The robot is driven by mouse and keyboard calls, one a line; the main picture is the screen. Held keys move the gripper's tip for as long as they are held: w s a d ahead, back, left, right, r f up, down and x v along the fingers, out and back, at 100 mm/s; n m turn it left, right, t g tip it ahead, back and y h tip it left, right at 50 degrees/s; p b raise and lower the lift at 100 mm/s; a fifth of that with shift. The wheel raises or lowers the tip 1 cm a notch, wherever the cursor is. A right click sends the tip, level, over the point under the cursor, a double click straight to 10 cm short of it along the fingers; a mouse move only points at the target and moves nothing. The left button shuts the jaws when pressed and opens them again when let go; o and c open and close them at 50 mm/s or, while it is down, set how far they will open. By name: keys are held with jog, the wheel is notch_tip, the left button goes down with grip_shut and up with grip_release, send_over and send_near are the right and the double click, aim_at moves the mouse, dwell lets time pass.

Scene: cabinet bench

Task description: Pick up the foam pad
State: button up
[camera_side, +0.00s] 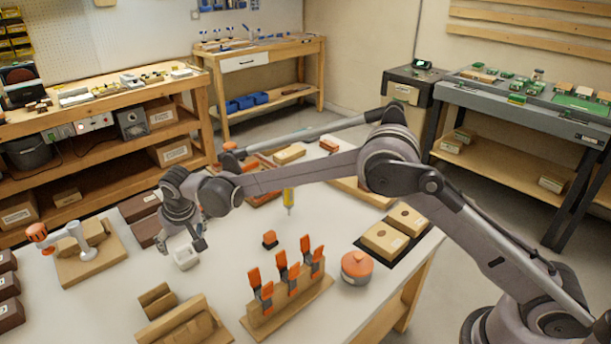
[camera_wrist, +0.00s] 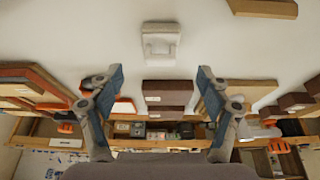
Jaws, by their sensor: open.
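A small pale block (camera_side: 186,257) lies on the white table just below my gripper and looks most like the foam pad; I cannot be sure. In the wrist view the pale block (camera_wrist: 161,40) shows whole, with a raised lighter part, ahead of the fingertips and centred between them. My gripper (camera_wrist: 160,76) has its two fingers spread wide with nothing held between them. In the side view my gripper (camera_side: 181,243) hangs above the table close to the block, with a gap that is hard to judge.
Dark brown blocks (camera_side: 143,230) lie behind the gripper. A wooden board with an orange-and-white tool (camera_side: 95,262) is at left. A small orange piece (camera_side: 270,239), a rack of orange clips (camera_side: 288,290), an orange-lidded pot (camera_side: 356,268) and tan blocks (camera_side: 385,240) stand to the right.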

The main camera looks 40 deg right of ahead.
aim_at(183, 247)
jog(key=shift+x, duration=2.9)
jog(key=shift+w, duration=0.15)
jog(key=shift+c, duration=0.4)
jog(key=c, duration=1.1)
